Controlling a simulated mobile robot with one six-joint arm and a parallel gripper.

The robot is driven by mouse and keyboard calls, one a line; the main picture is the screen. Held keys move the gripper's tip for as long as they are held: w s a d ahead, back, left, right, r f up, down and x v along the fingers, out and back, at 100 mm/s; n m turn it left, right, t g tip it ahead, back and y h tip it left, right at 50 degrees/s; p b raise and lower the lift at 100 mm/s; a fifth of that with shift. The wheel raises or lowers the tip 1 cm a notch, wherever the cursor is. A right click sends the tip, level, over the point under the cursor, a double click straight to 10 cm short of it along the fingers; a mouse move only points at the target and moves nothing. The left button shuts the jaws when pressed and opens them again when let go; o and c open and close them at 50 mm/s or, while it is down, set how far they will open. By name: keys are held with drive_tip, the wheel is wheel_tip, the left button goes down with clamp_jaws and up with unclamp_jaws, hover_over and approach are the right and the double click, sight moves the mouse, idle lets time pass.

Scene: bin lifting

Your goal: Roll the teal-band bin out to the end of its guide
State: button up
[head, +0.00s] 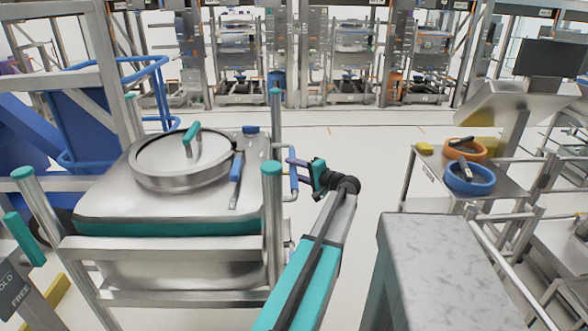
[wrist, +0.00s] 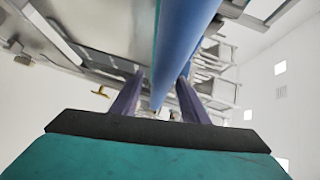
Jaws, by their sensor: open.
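The teal-band bin (head: 170,227) is a steel box with a teal stripe, standing at the left inside a rail frame with teal-capped posts. A round lid (head: 185,160) with a teal handle lies on its top. A blue grip bar (head: 294,182) stands out on the bin's right side, and it also shows in the wrist view (wrist: 182,35). My gripper (head: 291,167) is at this bar, with its purple fingers pointing left. In the wrist view, my gripper (wrist: 160,82) is open with one finger on each side of the bar. Whether a finger touches it, I cannot tell.
A steel cart (head: 430,177) with an orange and a blue ring stands at the right. A grey block-topped pedestal (head: 435,260) is at the front right. Open floor (head: 350,135) lies behind my gripper.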

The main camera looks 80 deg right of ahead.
drive_tip(key=b+v, duration=0.2)
drive_tip(key=v, duration=1.2)
drive_tip(key=shift+w+d+r, duration=0.1)
idle(0.3)
